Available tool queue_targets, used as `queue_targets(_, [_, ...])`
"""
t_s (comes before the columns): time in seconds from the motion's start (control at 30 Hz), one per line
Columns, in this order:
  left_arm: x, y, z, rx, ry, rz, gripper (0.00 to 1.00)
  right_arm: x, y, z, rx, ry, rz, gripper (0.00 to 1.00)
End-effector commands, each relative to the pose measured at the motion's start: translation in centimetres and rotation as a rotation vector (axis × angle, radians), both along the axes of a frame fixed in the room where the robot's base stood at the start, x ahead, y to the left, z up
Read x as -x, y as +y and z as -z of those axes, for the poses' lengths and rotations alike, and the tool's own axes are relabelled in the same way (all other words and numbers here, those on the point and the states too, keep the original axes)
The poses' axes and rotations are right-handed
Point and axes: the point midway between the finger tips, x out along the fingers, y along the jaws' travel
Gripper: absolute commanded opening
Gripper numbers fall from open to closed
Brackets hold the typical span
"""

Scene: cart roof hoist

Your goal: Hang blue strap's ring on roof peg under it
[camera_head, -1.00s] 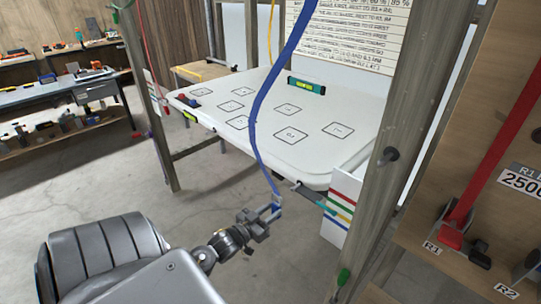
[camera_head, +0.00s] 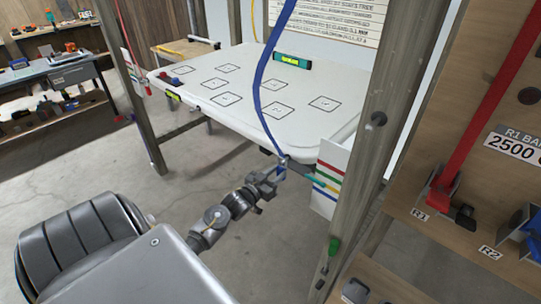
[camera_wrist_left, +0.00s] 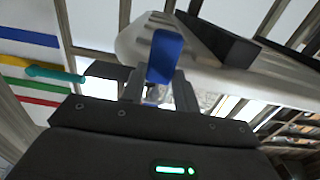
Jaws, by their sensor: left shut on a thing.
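The blue strap (camera_head: 258,88) hangs from above in front of the white roof panel (camera_head: 240,105). My left gripper (camera_head: 278,174) is shut on the strap's lower end, just below the panel's near right corner. In the left wrist view the blue end (camera_wrist_left: 166,56) stands between the fingers (camera_wrist_left: 160,92). The ring is too small and covered to make out. A dark bracket (camera_head: 300,168) juts out at the panel corner beside my gripper, with a teal peg-like piece (camera_head: 318,183) next to it. I cannot tell whether the ring touches a peg. My right gripper is not in view.
A wooden post (camera_head: 375,130) and a white card with coloured stripes (camera_head: 328,165) stand close right of my gripper. A green level (camera_head: 292,61) lies on the panel. A red strap (camera_head: 485,100) runs down to the right board. The floor left of my arm is clear.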

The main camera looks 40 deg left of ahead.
Motion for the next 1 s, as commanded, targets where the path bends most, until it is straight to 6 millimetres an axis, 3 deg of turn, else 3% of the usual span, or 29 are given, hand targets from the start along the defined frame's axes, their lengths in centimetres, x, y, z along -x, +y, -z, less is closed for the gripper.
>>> queue_targets(0.3, [-1.5, 0.1, 1.0, -0.001, 0.001, -0.001, 0.06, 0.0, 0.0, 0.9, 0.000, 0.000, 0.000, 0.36])
queue_targets(1.0, [-1.7, 0.1, 1.1, 0.000, 0.000, 0.000, 0.06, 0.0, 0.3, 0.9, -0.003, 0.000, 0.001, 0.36])
